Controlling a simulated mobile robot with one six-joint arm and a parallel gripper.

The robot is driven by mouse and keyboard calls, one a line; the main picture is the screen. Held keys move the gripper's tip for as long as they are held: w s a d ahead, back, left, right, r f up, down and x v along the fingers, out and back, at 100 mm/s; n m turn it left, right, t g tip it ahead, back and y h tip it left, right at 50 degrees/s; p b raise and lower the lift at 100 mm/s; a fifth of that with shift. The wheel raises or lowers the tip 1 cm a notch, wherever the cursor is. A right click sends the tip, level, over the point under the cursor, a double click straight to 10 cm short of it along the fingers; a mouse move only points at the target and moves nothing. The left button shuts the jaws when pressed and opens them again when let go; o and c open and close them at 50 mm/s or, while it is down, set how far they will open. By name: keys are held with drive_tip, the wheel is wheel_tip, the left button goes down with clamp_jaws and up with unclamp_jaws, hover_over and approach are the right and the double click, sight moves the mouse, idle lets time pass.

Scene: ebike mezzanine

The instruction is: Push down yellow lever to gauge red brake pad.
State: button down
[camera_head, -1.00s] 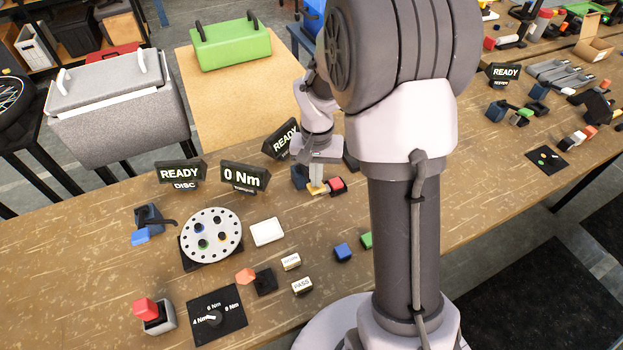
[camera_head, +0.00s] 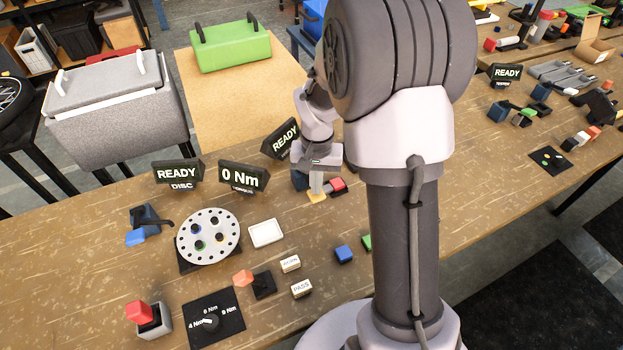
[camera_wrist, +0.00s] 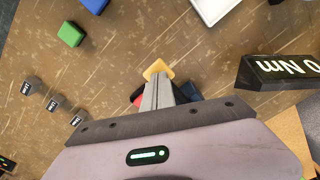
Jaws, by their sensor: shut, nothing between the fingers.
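The yellow lever (camera_head: 317,196) shows just past the tips of my gripper (camera_head: 317,190) in the head view. In the wrist view the yellow lever end (camera_wrist: 158,69) sticks out beyond my shut, empty fingers (camera_wrist: 160,84). The fingertips are at or just above the lever; I cannot tell whether they touch. The red brake pad (camera_head: 337,185) sits beside the lever on a dark holder, to the right in the head view. Only a sliver of red (camera_wrist: 138,97) shows beside my fingers in the wrist view. A blue part of the gauge (camera_head: 299,181) is partly hidden behind my gripper.
A READY sign (camera_head: 281,139) stands right behind my gripper, and a 0 Nm sign (camera_head: 243,176) stands to its left. A blue block (camera_head: 344,254) and a green block (camera_head: 367,242) lie in front. The perforated disc (camera_head: 208,236) and a white tray (camera_head: 266,233) are further left.

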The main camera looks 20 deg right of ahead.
drive_tip(key=shift+f+b, duration=0.4)
drive_tip(key=shift+f, duration=0.2)
wheel_tip(320, 180, up, 8)
drive_tip(key=p, duration=0.6)
drive_tip(key=s+a+r+t+b, duration=0.4)
drive_tip(key=s+a+r+b, duration=0.2)
drive_tip(key=s+a+r, duration=0.4)
drive_tip(key=s+a+n+t+y+b, duration=0.1)
drive_tip(key=s+a+y+b, duration=0.1)
drive_tip(key=s, duration=0.7)
drive_tip(key=shift+s+a+r+n+t, duration=0.15)
drive_tip(key=shift+s+a+n+t, duration=0.15)
drive_tip(key=shift+a+t, duration=0.15)
drive_tip(key=shift+w, duration=0.1)
